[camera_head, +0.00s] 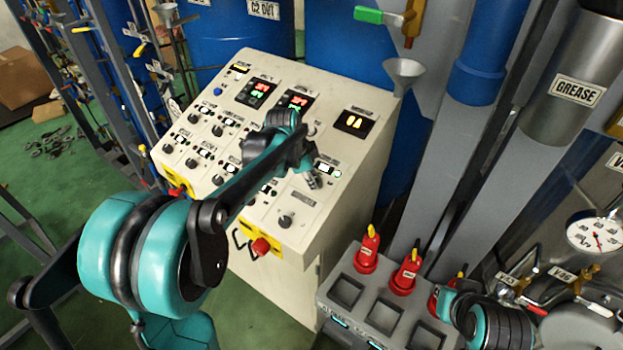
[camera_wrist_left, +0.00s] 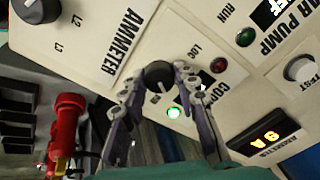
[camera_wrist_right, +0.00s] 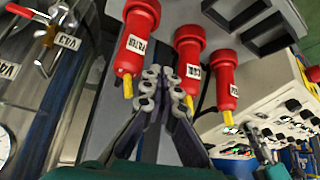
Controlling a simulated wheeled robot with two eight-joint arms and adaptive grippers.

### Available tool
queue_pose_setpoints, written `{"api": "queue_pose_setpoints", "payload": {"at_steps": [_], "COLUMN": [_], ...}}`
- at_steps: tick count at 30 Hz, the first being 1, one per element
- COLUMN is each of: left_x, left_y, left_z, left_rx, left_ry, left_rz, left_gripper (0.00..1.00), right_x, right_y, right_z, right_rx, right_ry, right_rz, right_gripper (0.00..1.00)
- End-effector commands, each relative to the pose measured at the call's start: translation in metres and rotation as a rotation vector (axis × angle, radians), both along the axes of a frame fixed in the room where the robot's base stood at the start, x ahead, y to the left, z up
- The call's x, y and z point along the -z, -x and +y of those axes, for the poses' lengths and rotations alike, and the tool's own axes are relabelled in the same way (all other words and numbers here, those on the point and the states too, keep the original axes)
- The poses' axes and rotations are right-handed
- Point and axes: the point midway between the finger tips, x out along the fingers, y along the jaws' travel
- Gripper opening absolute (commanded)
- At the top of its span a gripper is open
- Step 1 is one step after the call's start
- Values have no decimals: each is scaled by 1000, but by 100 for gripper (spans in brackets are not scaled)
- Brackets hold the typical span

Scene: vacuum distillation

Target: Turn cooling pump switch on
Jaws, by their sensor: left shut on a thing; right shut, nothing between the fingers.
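The cream control panel (camera_head: 262,183) stands in the middle of the head view. In the left wrist view, a dark round knob (camera_wrist_left: 158,75) sits between the fingertips of my left gripper (camera_wrist_left: 160,83), which is shut on it. A label starting "COO" (camera_wrist_left: 213,91) is beside it, partly covered by a finger. A lit green lamp (camera_wrist_left: 174,112) and a dark red lamp (camera_wrist_left: 219,92) are close to the knob. In the head view my left arm hides part of the panel. My right gripper (camera_wrist_right: 163,82) is shut and empty, in front of red-handled items.
Red bottle-shaped items (camera_head: 367,248) with yellow tips stand at a grey rack (camera_head: 330,292) right of the panel. A red emergency button (camera_head: 261,246) is on the panel's front. A grease cylinder (camera_head: 570,100) and a gauge (camera_head: 596,232) are at the right.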

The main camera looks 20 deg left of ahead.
Motion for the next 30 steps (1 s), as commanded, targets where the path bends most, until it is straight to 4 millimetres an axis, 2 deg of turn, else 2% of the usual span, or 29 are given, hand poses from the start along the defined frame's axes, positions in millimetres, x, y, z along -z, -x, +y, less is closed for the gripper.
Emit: {"api": "queue_pose_setpoints", "payload": {"at_steps": [15, 30], "left_x": [-1, -1], "left_y": [-1, -1], "left_z": [1, 1], "left_rx": [355, 449], "left_ry": [-133, -169], "left_rz": [-49, -63], "left_gripper": [1, 1], "right_x": [7, 8], "right_y": [0, 0], "right_z": [0, 0], "right_rx": [0, 0], "right_ry": [0, 0], "right_rz": [0, 0], "right_gripper": [0, 0]}}
